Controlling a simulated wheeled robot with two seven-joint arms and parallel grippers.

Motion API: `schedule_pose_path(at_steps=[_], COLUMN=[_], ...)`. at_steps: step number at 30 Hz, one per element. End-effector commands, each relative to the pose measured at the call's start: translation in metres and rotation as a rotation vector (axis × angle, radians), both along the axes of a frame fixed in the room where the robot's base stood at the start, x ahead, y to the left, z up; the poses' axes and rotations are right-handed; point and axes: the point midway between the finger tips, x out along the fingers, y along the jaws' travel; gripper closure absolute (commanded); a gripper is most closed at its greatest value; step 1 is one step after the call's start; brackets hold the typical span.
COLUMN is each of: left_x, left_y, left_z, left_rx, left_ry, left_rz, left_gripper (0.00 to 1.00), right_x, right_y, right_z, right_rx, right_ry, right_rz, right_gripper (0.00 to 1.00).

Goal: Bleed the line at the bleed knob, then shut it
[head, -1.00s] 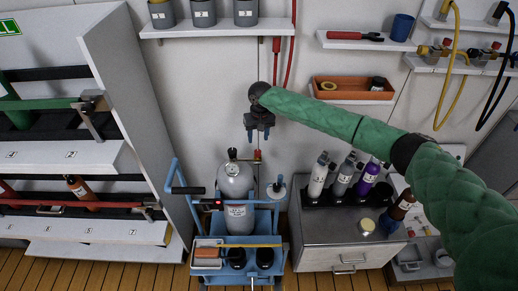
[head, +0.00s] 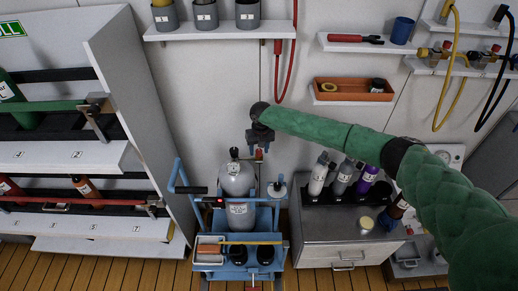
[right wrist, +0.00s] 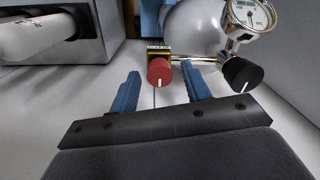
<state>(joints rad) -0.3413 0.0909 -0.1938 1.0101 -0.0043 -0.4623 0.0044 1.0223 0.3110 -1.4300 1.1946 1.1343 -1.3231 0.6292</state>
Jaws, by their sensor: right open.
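A red round knob (right wrist: 161,72) with a white pointer line sits on a brass block with a small label that I cannot read. It looks like the bleed knob. A pipe joins it to a black knob (right wrist: 242,75) with a white mark and a round gauge (right wrist: 248,14), beside the grey cylinder (right wrist: 195,25). In the head view the cylinder (head: 237,180) stands on a blue cart and the red knob (head: 259,154) is partly hidden. My right gripper (head: 261,142) is open just above it. In the right wrist view its blue fingers (right wrist: 162,84) lie either side of the red knob, with gaps. My left gripper is out of view.
The blue cart (head: 238,272) carries small containers. To its right, bottles (head: 343,178) stand on a metal cabinet (head: 345,232). A white rack (head: 135,110) rises at left. An orange tray (head: 353,90) and shelves are on the wall.

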Motion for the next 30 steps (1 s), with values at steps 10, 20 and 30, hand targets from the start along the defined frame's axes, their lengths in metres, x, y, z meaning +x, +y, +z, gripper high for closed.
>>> schedule_pose_path(at_steps=[10, 20, 30], left_x=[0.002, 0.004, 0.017], left_y=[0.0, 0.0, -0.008], left_z=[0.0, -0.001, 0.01], left_rx=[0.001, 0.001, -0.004], left_ry=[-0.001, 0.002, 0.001], left_rz=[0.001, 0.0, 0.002], left_gripper=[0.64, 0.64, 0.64], right_x=[0.0, 0.001, 0.0], right_y=[0.0, 0.0, 0.001], right_z=[0.0, 0.0, -0.001], right_rx=[0.0, 0.001, 0.003], right_ry=[0.0, 0.0, -0.001], right_rz=[0.0, 0.057, 0.306], right_gripper=[0.97, 0.96, 0.96])
